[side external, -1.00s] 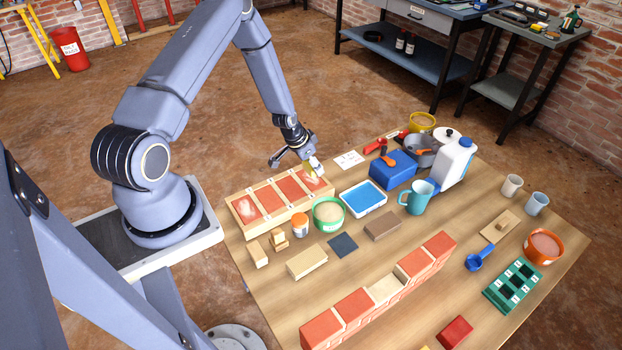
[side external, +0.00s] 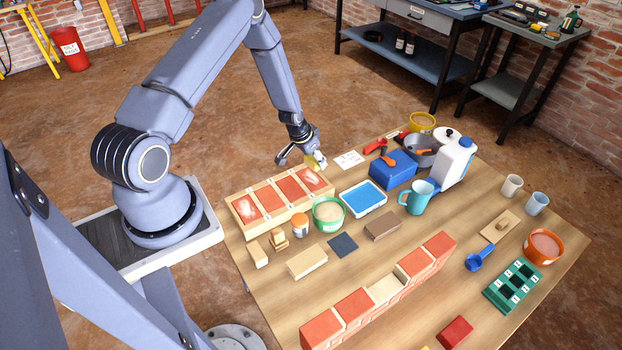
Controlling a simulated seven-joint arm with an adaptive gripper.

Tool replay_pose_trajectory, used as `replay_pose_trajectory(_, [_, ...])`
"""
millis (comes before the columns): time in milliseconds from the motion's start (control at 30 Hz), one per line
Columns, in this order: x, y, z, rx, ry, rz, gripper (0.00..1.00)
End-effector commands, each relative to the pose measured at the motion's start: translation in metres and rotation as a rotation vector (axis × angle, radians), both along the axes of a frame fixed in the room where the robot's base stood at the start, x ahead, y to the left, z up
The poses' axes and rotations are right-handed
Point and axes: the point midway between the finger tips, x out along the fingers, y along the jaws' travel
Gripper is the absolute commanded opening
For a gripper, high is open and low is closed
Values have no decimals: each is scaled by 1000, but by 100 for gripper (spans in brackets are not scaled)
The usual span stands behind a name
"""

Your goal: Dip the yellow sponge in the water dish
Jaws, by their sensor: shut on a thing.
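My gripper (side external: 311,158) is shut on the yellow sponge (side external: 317,162), which is partly hidden by the fingers. It holds the sponge in the air above the far right end of the wooden tray of red tiles. The water dish (side external: 363,205), a shallow white tray with blue inside, sits on the table to the lower right of the gripper. The sponge is apart from the dish.
The wooden tray (side external: 246,228) holds red tiles, the two end ones with whitish smears. A green tub (side external: 328,228) stands left of the dish. A blue box (side external: 393,176), a teal mug (side external: 416,203) and a white jug (side external: 455,168) stand right of it. A brick row (side external: 351,308) lies in front.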

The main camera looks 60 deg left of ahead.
Motion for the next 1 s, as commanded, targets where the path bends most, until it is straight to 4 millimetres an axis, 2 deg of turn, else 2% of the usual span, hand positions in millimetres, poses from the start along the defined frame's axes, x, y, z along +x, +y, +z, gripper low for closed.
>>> replay_pose_trajectory(167, [54,-18,-16,1,-2,26,34])
replay_pose_trajectory(300, [93,-55,-31,-1,0,-13,34])
replay_pose_trajectory(400, [110,-85,-40,-2,1,-71,34])
replay_pose_trajectory(500, [114,-108,-47,-2,3,-122,34])
replay_pose_trajectory(600, [113,-121,-52,-2,2,-148,34])
replay_pose_trajectory(767, [113,-127,-60,-2,2,-159,34])
replay_pose_trajectory(1000, [113,-127,-85,-2,1,-158,34])
